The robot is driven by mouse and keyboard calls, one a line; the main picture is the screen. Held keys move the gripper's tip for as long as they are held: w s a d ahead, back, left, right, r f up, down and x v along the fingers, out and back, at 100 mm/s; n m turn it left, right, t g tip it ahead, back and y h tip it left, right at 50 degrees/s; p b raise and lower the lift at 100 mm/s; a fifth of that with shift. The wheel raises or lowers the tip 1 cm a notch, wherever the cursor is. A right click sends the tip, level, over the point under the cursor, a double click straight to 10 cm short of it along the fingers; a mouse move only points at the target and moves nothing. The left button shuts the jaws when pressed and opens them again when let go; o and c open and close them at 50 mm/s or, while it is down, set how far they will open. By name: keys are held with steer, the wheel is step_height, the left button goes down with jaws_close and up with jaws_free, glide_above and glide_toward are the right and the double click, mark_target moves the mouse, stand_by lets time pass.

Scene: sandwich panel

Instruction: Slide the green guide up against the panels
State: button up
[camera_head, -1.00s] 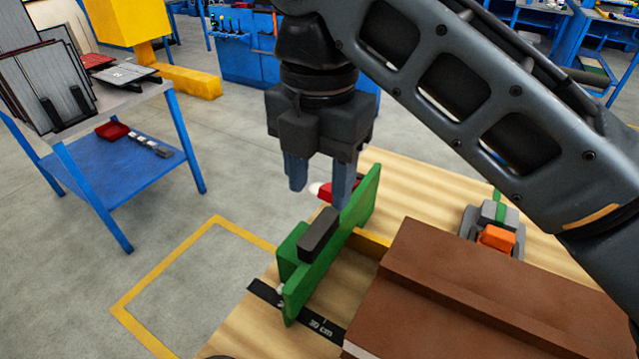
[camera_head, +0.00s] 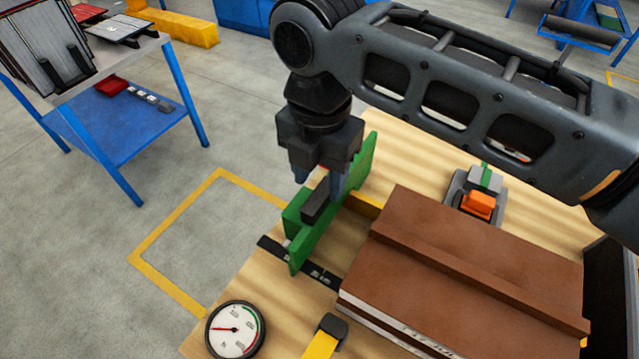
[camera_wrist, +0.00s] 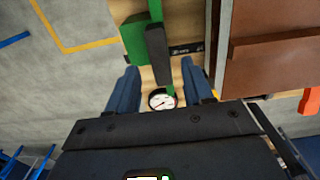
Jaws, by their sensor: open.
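The green guide (camera_head: 303,247) stands upright on the wooden table, with a dark grip block (camera_head: 316,206) on its left face. The brown panels (camera_head: 450,262) lie stacked to its right, and a gap with bare wood separates them from the guide. My gripper (camera_head: 322,183) is open, pointing down above the guide near its far part. In the wrist view the guide (camera_wrist: 135,42) and the dark block (camera_wrist: 156,50) show beyond and between my open fingers (camera_wrist: 163,88). The panels (camera_wrist: 272,60) are at the right there. No contact with the block is visible.
A black scale strip (camera_head: 318,275) runs under the guide. A round gauge (camera_head: 235,329) and a yellow-and-black piece (camera_head: 323,338) sit at the near edge. An orange-and-grey clamp-like device (camera_head: 478,200) stands behind the panels. A blue cart (camera_head: 120,125) stands apart at the left.

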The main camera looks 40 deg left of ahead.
mark_target(319, 195)
steer(key=shift+f+p, duration=0.3)
steer(key=shift+f, duration=1.9)
jaws_close()
